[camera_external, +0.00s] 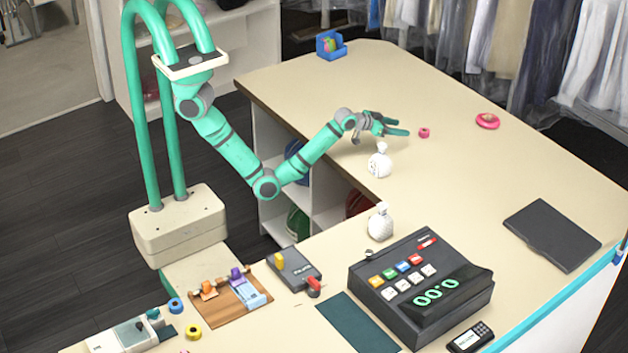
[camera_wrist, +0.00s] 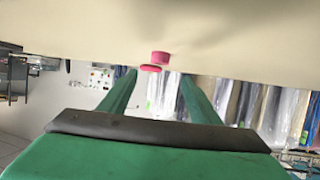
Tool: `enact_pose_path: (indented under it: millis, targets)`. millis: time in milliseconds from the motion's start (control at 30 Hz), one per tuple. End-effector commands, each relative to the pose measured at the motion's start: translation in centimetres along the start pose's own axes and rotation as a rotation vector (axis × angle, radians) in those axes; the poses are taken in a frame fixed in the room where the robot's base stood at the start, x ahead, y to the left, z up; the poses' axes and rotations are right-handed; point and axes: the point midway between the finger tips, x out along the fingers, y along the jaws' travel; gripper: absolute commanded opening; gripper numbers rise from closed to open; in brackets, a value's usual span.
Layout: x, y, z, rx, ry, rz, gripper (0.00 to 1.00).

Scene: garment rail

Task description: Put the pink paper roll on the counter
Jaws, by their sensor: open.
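A small pink paper roll (camera_external: 424,132) rests on the beige counter (camera_external: 455,170), just right of my gripper's fingertips. My gripper (camera_external: 402,128) is open and empty, with its green fingers pointing right toward the roll and not touching it. In the wrist view the pink roll (camera_wrist: 160,57) shows beyond the gap between the two fingers (camera_wrist: 158,78). The wrist view appears upside down, with the counter (camera_wrist: 230,30) across the top.
A round pink dish (camera_external: 488,121) lies farther right. White tied bags (camera_external: 380,163) (camera_external: 380,225) stand below my gripper. A register (camera_external: 420,288), a dark flat pad (camera_external: 552,235) and a blue box (camera_external: 331,45) are on the counter. Covered garments hang behind. Counter around the roll is clear.

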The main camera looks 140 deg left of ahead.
Motion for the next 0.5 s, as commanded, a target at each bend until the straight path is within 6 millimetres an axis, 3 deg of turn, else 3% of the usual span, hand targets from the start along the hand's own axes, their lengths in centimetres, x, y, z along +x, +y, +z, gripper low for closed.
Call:
enact_pose_path:
  millis: [500]
  targets:
    - [2.3, 0.2, -3.3, -0.001, -0.200, -0.001, 0.57]
